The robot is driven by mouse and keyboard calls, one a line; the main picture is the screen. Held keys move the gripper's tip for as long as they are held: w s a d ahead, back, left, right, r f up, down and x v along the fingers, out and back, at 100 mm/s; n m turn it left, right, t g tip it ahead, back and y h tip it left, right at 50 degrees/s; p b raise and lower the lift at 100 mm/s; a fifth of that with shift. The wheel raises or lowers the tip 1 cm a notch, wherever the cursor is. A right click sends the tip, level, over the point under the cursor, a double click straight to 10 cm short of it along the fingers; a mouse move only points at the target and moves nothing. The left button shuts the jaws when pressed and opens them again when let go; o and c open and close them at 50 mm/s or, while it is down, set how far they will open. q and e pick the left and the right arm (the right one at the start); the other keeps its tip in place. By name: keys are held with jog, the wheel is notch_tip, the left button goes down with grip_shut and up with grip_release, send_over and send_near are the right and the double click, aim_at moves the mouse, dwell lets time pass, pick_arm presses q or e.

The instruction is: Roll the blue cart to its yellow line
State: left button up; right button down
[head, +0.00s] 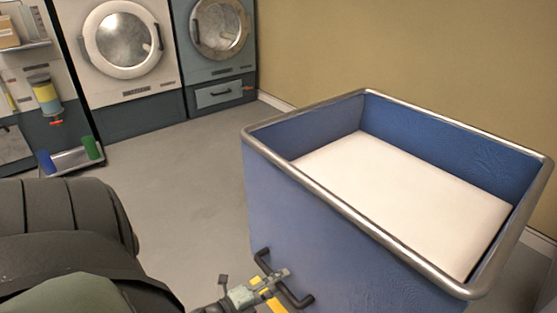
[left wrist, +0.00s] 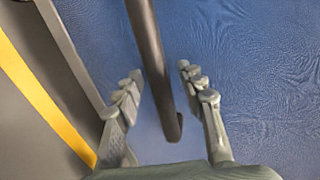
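The blue cart (head: 300,225) stands at the right of the head view, with a metal rim and a white surface inside. Its black handle (head: 262,262) is on the side facing me. My left gripper (head: 268,285) is at this handle. In the left wrist view, the fingers of my left gripper (left wrist: 160,88) are apart on both sides of the handle bar (left wrist: 150,50), with gaps showing. A yellow line (left wrist: 40,92) runs along the grey floor at the left of that view, beside the cart's blue panel (left wrist: 255,70). My right gripper is not in view.
A white washing machine (head: 125,85) and a grey-blue one (head: 215,65) stand at the back. A shelf unit (head: 30,75) with containers is at the far left. A tan wall (head: 420,55) is behind the cart. Open floor (head: 190,190) lies left of the cart.

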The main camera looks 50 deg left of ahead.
pick_arm(q)
jog(key=shift+s, duration=0.1)
jog(key=v, duration=1.1)
jog(key=shift+s, duration=0.45)
jog(key=shift+a, duration=0.15)
